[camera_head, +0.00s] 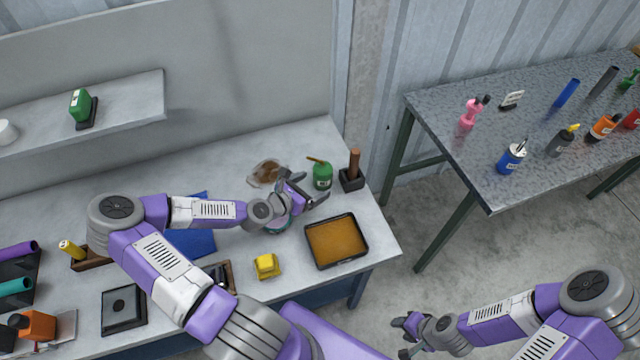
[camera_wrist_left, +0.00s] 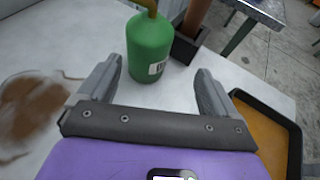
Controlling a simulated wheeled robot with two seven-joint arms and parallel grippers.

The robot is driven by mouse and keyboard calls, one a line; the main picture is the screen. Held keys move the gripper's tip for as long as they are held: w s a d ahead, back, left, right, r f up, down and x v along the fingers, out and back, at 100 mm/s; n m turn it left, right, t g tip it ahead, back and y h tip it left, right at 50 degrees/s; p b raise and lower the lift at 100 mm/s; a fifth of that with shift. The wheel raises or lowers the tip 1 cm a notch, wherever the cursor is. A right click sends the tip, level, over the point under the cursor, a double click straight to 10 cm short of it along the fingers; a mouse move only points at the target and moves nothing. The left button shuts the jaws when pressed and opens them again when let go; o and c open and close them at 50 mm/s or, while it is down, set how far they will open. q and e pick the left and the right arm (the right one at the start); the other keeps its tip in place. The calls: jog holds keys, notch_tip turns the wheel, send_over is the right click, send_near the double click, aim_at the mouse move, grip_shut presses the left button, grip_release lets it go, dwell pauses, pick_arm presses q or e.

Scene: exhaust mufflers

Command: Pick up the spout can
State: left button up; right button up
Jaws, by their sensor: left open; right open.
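The green spout can (camera_head: 322,175), with a yellow-brown spout and a small white label, stands upright at the back right of the workbench. It also shows in the left wrist view (camera_wrist_left: 151,47), standing just beyond and between my open fingers. My left gripper (camera_head: 306,188) is open and empty, close to the can on its left side in the head view, fingers pointing toward it. The fingers seem not to touch it. My right gripper (camera_head: 404,337) is open and empty, low in front of the bench over the floor.
A dark holder (camera_head: 351,180) with a brown handle stands close right of the can. A tray of amber liquid (camera_head: 336,241) lies in front. A brown spill (camera_head: 265,172) is left. Several bottles and cans, including a blue one (camera_head: 511,157), stand on the right table (camera_head: 470,120).

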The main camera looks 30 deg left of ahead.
aim_at(321, 182)
pick_arm(q)
jog(key=shift+f+b+x, duration=0.15)
jog(key=shift+b+x, duration=0.15)
jog(key=shift+x, duration=1.15)
jog(key=shift+f+b+x, duration=0.1)
jog(key=shift+b+x, duration=0.15)
jog(key=shift+x, duration=1.15)
jog(key=shift+s+a, duration=0.1)
jog(key=shift+a, duration=0.05)
jog(key=c, duration=1.1)
